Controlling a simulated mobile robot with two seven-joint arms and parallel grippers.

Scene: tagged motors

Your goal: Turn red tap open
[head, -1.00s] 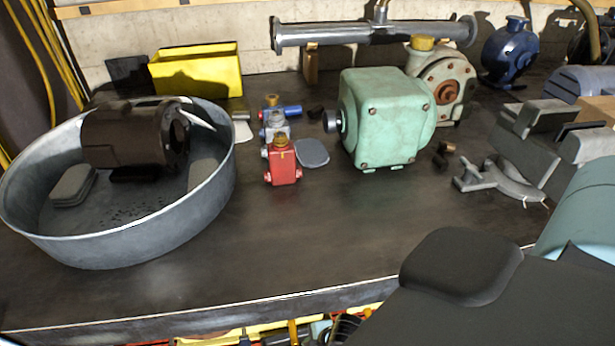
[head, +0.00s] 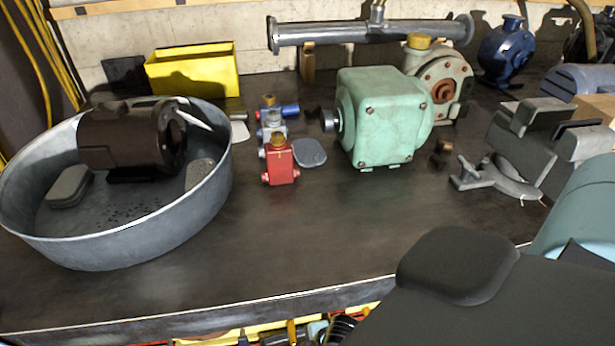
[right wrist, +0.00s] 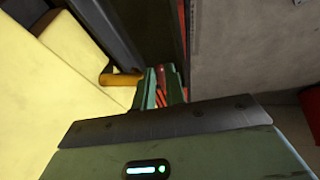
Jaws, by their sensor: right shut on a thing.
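My right gripper (right wrist: 162,90) shows in the right wrist view with its green fingers close together. It is shut on a narrow red thing (right wrist: 162,77), mostly hidden between the fingers; I cannot tell if this is the red tap. In the head view, a small red block-shaped fitting with a brass top (head: 279,163) stands on the workbench, in front of a grey one (head: 271,127) and a blue one (head: 287,110). No gripper is near it in that view. My left gripper is in neither view.
A metal basin (head: 215,210) holding a dark motor (head: 125,140) stands left on the bench. A green gearbox (head: 385,120) stands right of the red fitting. The bench front is clear. In the wrist view, a yellow panel (right wrist: 60,100) and an orange rod (right wrist: 120,79) lie left of the fingers.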

